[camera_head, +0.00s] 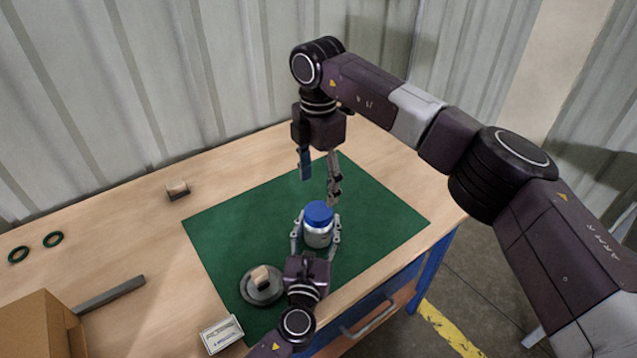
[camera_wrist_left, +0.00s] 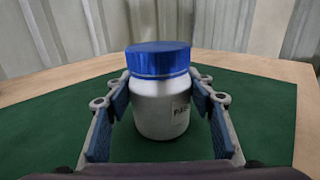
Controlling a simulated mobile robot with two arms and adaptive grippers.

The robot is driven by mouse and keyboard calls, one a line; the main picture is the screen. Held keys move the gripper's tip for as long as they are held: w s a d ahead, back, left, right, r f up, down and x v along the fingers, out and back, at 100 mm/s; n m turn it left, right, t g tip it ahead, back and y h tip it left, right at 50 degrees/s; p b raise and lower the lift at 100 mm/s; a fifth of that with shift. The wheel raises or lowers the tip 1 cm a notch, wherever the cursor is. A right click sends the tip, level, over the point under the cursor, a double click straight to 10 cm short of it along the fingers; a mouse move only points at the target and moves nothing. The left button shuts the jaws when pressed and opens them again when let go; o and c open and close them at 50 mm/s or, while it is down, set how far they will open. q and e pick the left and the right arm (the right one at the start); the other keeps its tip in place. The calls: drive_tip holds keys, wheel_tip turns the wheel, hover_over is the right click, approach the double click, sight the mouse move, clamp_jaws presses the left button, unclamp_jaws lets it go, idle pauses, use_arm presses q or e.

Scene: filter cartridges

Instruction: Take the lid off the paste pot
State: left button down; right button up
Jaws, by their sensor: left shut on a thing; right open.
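The paste pot (camera_head: 317,237) stands upright on the green mat, a silver-grey body with a blue lid (camera_head: 318,212) on top. My left gripper (camera_head: 316,240) is shut on the pot's body from the near side, its fingers on either side below the lid. The left wrist view shows the pot (camera_wrist_left: 160,112) between the blue finger pads, with its blue lid (camera_wrist_left: 158,60) on and part of a label at its right. My right gripper (camera_head: 320,178) is open and empty, pointing down above the mat, behind and above the pot.
A grey round piece (camera_head: 262,287) with a tan block on it sits on the green mat (camera_head: 235,225). The mat's right side is clear.

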sight(318, 211)
wheel_tip(318, 211, down, 8)
drive_tip(key=shift+r, duration=0.1)
idle(0.4)
